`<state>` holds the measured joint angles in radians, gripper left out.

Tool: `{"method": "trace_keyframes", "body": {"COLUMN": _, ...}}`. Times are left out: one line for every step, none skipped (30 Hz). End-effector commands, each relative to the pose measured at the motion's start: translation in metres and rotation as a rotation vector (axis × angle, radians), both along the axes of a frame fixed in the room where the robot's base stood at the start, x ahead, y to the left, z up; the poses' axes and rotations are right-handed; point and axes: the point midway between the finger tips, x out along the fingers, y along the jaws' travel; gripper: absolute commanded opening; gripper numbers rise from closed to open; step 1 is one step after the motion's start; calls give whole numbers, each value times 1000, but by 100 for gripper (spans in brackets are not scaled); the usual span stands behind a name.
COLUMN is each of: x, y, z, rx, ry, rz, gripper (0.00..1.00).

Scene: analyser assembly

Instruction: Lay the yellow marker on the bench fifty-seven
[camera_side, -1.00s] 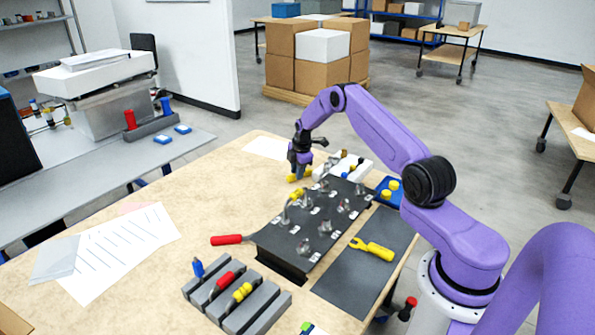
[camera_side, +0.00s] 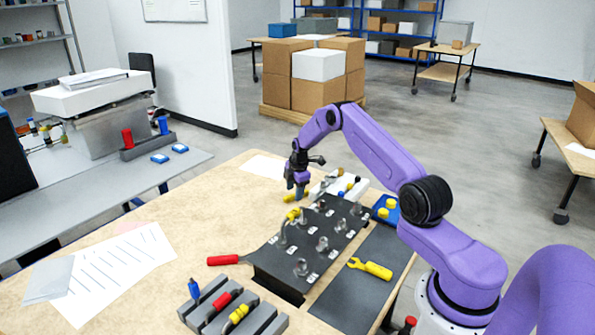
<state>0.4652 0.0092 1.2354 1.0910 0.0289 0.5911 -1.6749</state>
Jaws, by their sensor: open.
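A short yellow piece (camera_side: 290,197), which looks like the yellow marker, is on the tan bench (camera_side: 215,222) beside the far left corner of the black board. It is small and partly hidden by my gripper (camera_side: 300,191). My gripper is open and points down right beside the piece. I cannot tell whether its fingers touch it. I cannot read any "fifty-seven" marking.
The black board (camera_side: 270,262) carries several metal fittings. A white rack (camera_side: 350,186) and a blue tray with yellow knobs (camera_side: 388,206) stand at the right. A yellow wrench (camera_side: 370,268), a red-handled tool (camera_side: 222,260) and a grey slotted rack (camera_side: 268,316) are nearer. The bench's left middle is clear.

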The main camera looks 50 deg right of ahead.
Motion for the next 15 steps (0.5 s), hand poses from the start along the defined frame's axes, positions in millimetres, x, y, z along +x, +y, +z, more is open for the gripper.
{"method": "trace_keyframes", "body": {"x": -1, "y": 0, "z": 7, "rx": -1, "ry": -2, "rz": 0, "gripper": 54}}
{"method": "trace_keyframes", "body": {"x": -2, "y": 0, "z": 11, "rx": -1, "ry": -3, "rz": 0, "gripper": 54}}
{"method": "trace_keyframes", "body": {"x": -3, "y": 1, "z": 17, "rx": -1, "ry": -3, "rz": 0, "gripper": 54}}
{"method": "trace_keyframes", "body": {"x": -4, "y": 2, "z": 22, "rx": -1, "ry": -3, "rz": 0, "gripper": 54}}
{"method": "trace_keyframes", "body": {"x": -5, "y": 2, "z": 28, "rx": -1, "ry": -3, "rz": 0, "gripper": 54}}
{"method": "trace_keyframes", "body": {"x": -6, "y": 2, "z": 35, "rx": -1, "ry": -3, "rz": 0, "gripper": 54}}
{"method": "trace_keyframes", "body": {"x": -8, "y": 3, "z": 40, "rx": -1, "ry": -3, "rz": 0, "gripper": 54}}
{"method": "trace_keyframes", "body": {"x": -9, "y": 4, "z": 46, "rx": -1, "ry": -3, "rz": 0, "gripper": 54}}
{"method": "trace_keyframes", "body": {"x": -11, "y": 4, "z": 53, "rx": -1, "ry": -3, "rz": 0, "gripper": 54}}
{"method": "trace_keyframes", "body": {"x": -12, "y": 5, "z": 58, "rx": -2, "ry": -4, "rz": 0, "gripper": 54}}
{"method": "trace_keyframes", "body": {"x": -13, "y": 5, "z": 64, "rx": -2, "ry": -4, "rz": 0, "gripper": 54}}
{"method": "trace_keyframes", "body": {"x": -14, "y": 6, "z": 72, "rx": -2, "ry": -4, "rz": 0, "gripper": 54}}
{"method": "trace_keyframes", "body": {"x": -16, "y": 6, "z": 77, "rx": -1, "ry": -3, "rz": 0, "gripper": 54}}
{"method": "trace_keyframes", "body": {"x": -17, "y": 7, "z": 83, "rx": -2, "ry": -4, "rz": 0, "gripper": 54}}
{"method": "trace_keyframes", "body": {"x": -18, "y": 8, "z": 91, "rx": -2, "ry": -4, "rz": 0, "gripper": 54}}
